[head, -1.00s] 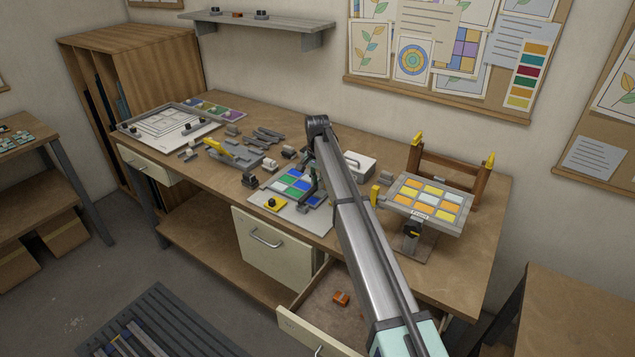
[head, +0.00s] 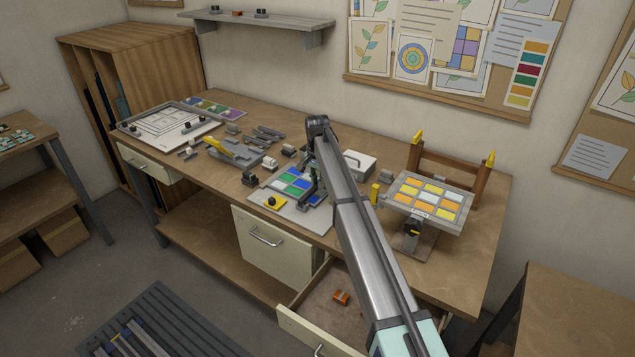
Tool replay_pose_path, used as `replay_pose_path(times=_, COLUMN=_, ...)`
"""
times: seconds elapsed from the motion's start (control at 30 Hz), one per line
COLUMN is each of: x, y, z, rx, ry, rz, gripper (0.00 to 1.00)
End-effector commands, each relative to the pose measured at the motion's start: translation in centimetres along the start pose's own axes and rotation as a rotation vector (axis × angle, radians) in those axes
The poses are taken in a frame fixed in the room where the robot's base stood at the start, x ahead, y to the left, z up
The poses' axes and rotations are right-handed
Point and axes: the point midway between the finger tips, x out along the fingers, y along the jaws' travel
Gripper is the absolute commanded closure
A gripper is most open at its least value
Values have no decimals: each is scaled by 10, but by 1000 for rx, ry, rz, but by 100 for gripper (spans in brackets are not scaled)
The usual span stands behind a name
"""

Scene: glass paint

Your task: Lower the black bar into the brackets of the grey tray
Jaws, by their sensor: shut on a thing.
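The grey tray (head: 302,222) lies near the front edge of the workbench, with green, blue and pale panes in it. My gripper (head: 312,190) points down over the right part of this tray, partly hidden by my own forearm. It is shut on a dark bar-like piece, which I take to be the black bar (head: 305,203). The bar is small and blends with the dark fingers. I cannot tell whether it touches the tray or hangs just above it. The brackets are too small to make out.
A yellow block with a black knob (head: 275,203) sits at the tray's front left. A white box (head: 358,164) stands behind my arm. A raised rack of yellow and orange panes (head: 428,198) stands to the right. Grey parts crowd the left. An open drawer (head: 335,305) juts out below.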

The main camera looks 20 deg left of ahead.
Motion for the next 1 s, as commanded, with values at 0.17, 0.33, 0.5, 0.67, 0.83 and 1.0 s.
replay_pose_path(times=0.17, x=0, y=0, z=0, rx=0, ry=0, rz=0, gripper=100)
replay_pose_path(times=0.33, x=0, y=0, z=0, rx=0, ry=0, rz=0, gripper=100)
replay_pose_path(times=0.5, x=4, y=0, z=0, rx=0, ry=0, rz=0, gripper=100)
replay_pose_path(times=0.67, x=10, y=0, z=0, rx=0, ry=0, rz=0, gripper=100)
replay_pose_path(times=0.83, x=16, y=0, z=0, rx=0, ry=0, rz=0, gripper=100)
replay_pose_path(times=1.0, x=17, y=0, z=0, rx=0, ry=0, rz=0, gripper=56)
